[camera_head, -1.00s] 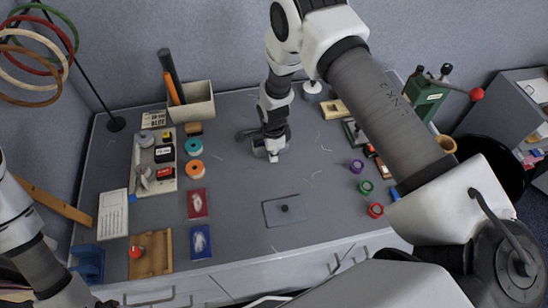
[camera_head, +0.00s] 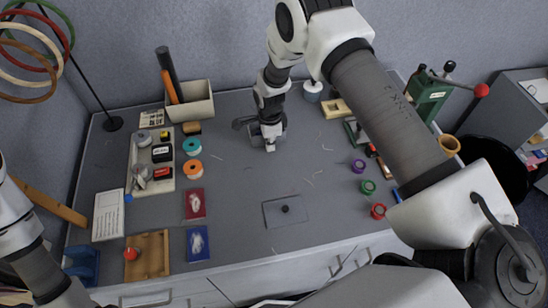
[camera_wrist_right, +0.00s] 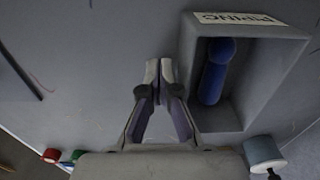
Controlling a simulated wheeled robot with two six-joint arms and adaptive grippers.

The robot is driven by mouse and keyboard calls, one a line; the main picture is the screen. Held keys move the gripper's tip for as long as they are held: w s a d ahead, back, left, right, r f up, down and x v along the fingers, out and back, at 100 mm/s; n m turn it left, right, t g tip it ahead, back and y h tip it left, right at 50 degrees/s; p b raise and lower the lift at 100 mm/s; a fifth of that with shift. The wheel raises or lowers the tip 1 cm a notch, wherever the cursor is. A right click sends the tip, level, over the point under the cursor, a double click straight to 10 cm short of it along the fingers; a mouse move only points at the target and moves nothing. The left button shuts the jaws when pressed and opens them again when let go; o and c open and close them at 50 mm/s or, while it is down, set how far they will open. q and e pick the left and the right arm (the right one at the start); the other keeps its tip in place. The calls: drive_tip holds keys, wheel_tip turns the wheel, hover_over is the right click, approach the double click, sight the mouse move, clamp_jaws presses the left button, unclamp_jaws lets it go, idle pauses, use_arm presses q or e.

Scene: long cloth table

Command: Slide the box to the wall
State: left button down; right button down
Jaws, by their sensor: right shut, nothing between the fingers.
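A grey open box (camera_wrist_right: 245,70) with a white label on its rim and a blue rod inside fills the right of the right wrist view. My right gripper (camera_head: 270,147) is low over the middle of the table, shut and empty. Its closed fingertips (camera_wrist_right: 160,72) are beside the box's near side; I cannot tell whether they touch it. The grey wall (camera_head: 210,35) runs along the table's back edge. Only my left arm shows at the left edge; its gripper is out of view.
A beige bin (camera_head: 198,105) with rods stands at the back left. A tray of small items (camera_head: 137,178) and several spools lie left. The table's front middle is mostly clear.

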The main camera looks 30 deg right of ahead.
drive_tip(key=shift+w+d+f+b, duration=0.1)
drive_tip(key=shift+w+d+b, duration=0.1)
drive_tip(key=shift+w+b, duration=0.35)
drive_tip(key=shift+w+d+b, duration=0.15)
drive_tip(key=shift+w+b, duration=0.15)
drive_tip(key=shift+w, duration=0.8)
drive_tip(key=shift+d, duration=0.1)
drive_tip(key=shift+w+b, duration=0.45)
drive_tip(key=shift+b, duration=0.2)
drive_tip(key=shift+w+d+b, duration=0.25)
drive_tip(key=shift+w+b, duration=0.65)
drive_tip(key=shift+w, duration=0.15)
drive_tip(key=shift+w+d+b, duration=0.3)
drive_tip(key=shift+w+b, duration=0.55)
drive_tip(key=shift+w, duration=0.15)
drive_tip(key=shift+w+d+b, duration=0.25)
drive_tip(key=shift+w+b, duration=0.65)
drive_tip(key=shift+w, duration=0.25)
